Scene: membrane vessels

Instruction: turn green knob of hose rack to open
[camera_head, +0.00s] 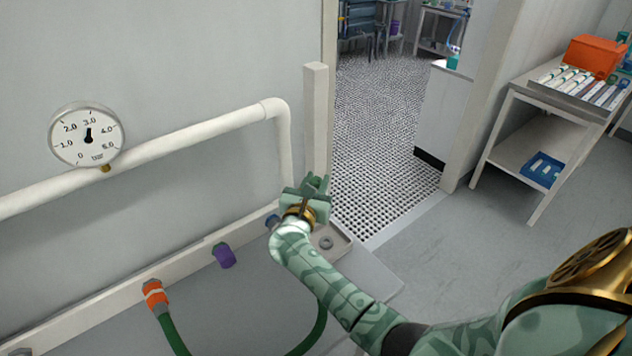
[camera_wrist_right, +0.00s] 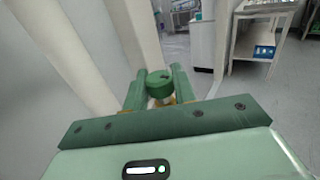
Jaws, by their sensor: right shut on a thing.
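The green knob (camera_wrist_right: 158,80) shows in the right wrist view as a round cap with a small dark mark on top. My right gripper (camera_wrist_right: 159,92) is shut on it, one finger on each side. In the head view my right gripper (camera_head: 314,186) is at the right end of the hose rack (camera_head: 190,268), below the pipe's downward bend. There the knob cannot be told apart from the green gripper. The dial gauge (camera_head: 87,135) on the pipe has its needle near 3.0. My left gripper is not in view.
An orange connector (camera_head: 154,293) with a green hose (camera_head: 174,335) and a purple connector (camera_head: 224,255) are on the rack, left of my gripper. A white post (camera_head: 316,120) stands just behind it. A doorway opens beyond. A shelf table (camera_head: 515,155) stands at right.

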